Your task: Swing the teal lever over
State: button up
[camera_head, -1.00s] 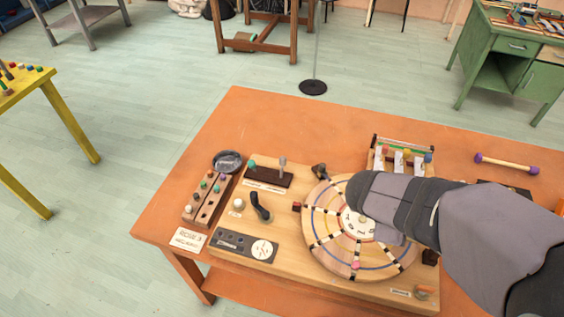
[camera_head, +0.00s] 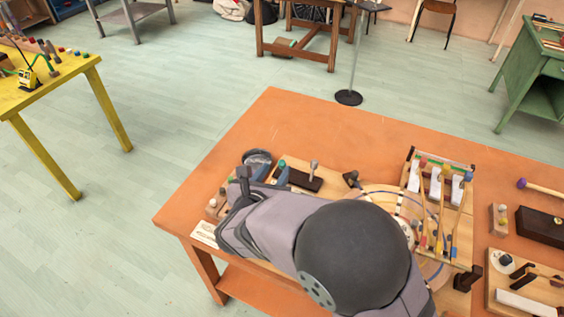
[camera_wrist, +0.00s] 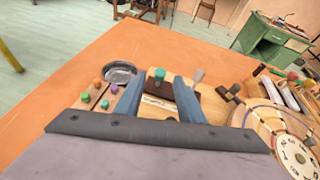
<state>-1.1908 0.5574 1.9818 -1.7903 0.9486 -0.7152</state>
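The teal lever (camera_wrist: 160,75) has a teal knob and stands on a dark brown base (camera_wrist: 183,100) with a pale label. In the head view its teal knob (camera_head: 282,163) shows just beyond my finger. My gripper (camera_wrist: 159,80) is open and empty, with its two blue-grey fingers apart. In the wrist view the knob appears between the fingertips; I cannot tell whether either finger touches it. In the head view my gripper (camera_head: 264,173) is close to the lever, and my arm hides much of the board.
A grey-topped post (camera_wrist: 197,77) stands right of the lever. A dark round dish (camera_wrist: 119,72) and a rack of colored pegs (camera_wrist: 97,94) lie left. A round wooden wheel (camera_wrist: 265,117) is at right. The orange table's far left part is clear.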

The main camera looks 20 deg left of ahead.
aim_at(281, 163)
jog(key=shift+p+x, duration=0.75)
jog(key=shift+x, duration=2.7)
jog(key=shift+d, duration=0.1)
grip_shut()
